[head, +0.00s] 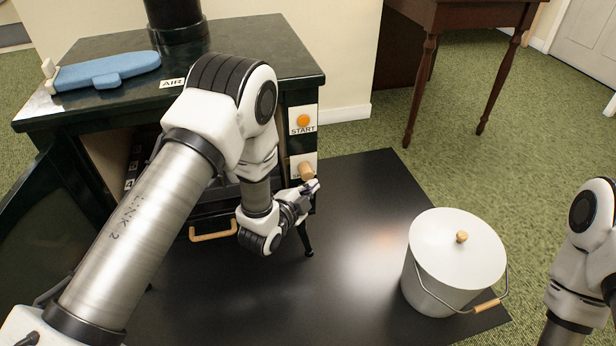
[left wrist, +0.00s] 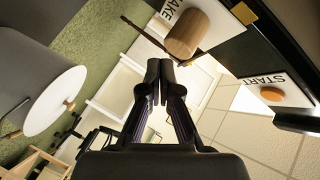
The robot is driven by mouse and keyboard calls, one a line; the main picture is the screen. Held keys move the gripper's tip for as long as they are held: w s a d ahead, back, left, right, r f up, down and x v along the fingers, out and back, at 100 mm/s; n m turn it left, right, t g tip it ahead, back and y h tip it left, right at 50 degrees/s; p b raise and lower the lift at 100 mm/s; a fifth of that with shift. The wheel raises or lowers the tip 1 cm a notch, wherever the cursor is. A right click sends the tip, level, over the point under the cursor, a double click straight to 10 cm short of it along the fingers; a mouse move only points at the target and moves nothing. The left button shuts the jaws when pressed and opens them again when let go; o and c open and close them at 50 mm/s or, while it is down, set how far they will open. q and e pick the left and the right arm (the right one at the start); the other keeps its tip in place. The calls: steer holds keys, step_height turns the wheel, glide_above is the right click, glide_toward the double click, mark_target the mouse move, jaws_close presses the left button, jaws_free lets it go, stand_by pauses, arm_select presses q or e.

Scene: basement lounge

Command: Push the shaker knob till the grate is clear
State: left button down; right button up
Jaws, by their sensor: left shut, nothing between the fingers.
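The shaker knob (head: 306,170), a wooden cylinder, sticks out of the stove's right front below the START button. In the left wrist view the knob (left wrist: 185,35) is beside its white SHAKE label. My left gripper (head: 312,186) is shut and empty just in front of the knob. In the left wrist view its fingertips (left wrist: 160,68) are close to the knob and appear apart from it. The dark green stove (head: 265,45) stands at upper left. My left arm covers much of its opening, so I cannot tell the grate's state. My right gripper is out of view.
The orange START button (head: 303,121) is above the knob. A blue object (head: 108,71) lies on the stove top. A wooden drawer handle (head: 213,233) is below the opening. A white lidded bucket (head: 440,275) stands on the black floor mat (head: 355,200), with clear mat between.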

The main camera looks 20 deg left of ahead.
mark_target(308, 177)
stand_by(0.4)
arm_select(q)
steer(key=shift+w+a, duration=0.25)
steer(key=shift+w, duration=0.1)
steer(key=shift+w+a, duration=0.75)
steer(key=shift+w, duration=0.3)
stand_by(1.3)
stand_by(0.3)
steer(key=s+d, duration=0.1)
steer(key=s+d+p, duration=0.1)
steer(key=shift+s, duration=0.4)
steer(key=shift+p, duration=0.3)
